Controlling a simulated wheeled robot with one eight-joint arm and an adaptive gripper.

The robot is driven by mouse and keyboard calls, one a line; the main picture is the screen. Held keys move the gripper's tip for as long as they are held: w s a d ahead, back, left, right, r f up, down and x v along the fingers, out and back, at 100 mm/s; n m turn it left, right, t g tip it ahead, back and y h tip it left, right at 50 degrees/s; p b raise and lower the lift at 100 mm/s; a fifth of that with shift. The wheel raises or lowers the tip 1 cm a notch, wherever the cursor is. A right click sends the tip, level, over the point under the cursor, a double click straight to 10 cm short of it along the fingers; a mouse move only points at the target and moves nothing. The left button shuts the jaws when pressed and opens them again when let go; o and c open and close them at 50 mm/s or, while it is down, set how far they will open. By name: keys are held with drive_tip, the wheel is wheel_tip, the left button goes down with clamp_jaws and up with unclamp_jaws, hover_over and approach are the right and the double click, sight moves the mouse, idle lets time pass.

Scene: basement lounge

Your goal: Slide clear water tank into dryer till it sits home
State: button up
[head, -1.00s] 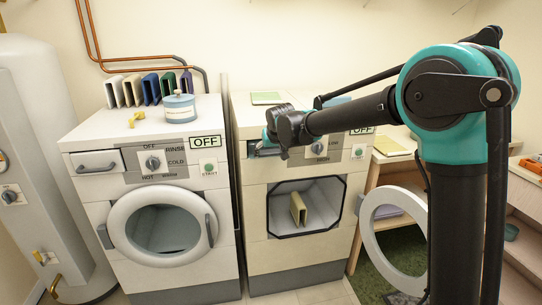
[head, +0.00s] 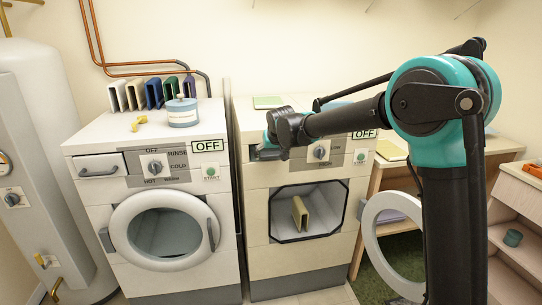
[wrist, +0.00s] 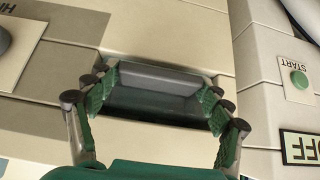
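The cream dryer (head: 258,190) stands right of the washer, its round door (head: 370,222) swung open to the right. My gripper (wrist: 163,85) is at the slot (wrist: 150,108) high on the dryer's left front. Its green-padded fingers are spread wide, one at each end of the slot. A grey strip and a dark area show between them. I cannot tell whether this is the clear tank or the slot's inside, or whether the pads press on anything. In the head view my wrist hides most of this spot. A pale blue thing (head: 336,103) lies on the dryer top, partly behind my arm.
The washer (head: 95,185) stands close on the left with its drawer shut. A tan block (head: 300,213) stands inside the dryer drum. A blue-grey canister (head: 182,112) and several coloured cases stand on the washer. A shelf (head: 520,205) is at the right.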

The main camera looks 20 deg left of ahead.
drive_tip(key=o, duration=0.4)
